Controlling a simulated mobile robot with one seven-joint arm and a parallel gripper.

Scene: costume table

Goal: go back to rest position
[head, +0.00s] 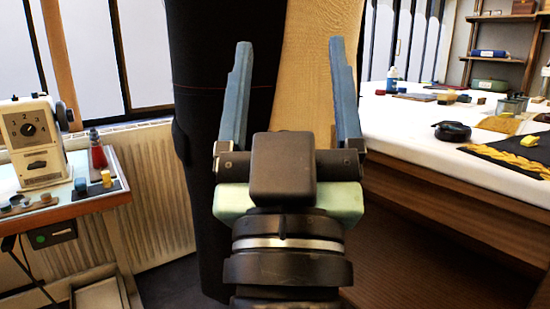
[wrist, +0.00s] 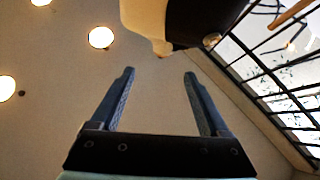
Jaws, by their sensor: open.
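My gripper (head: 289,85) is in the middle of the head view, fingers pointing up, wide apart with nothing between them. In the wrist view my gripper (wrist: 160,90) is also open and empty, seen against the ceiling. Behind it in the head view stand a tall black cloth form (head: 215,50) and a tan cloth form (head: 310,70). I cannot tell how far the fingers are from them. A dark and cream shape (wrist: 180,20) hangs into the top of the wrist view; what it is cannot be told.
A white-topped table (head: 400,125) stands at the right, with a black cloth with yellow braid (head: 515,155) and small items. A sewing machine (head: 35,140) stands on a small table (head: 90,195) at the left. A radiator (head: 150,170) is below the window. Shelves (head: 500,60) are at the back right.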

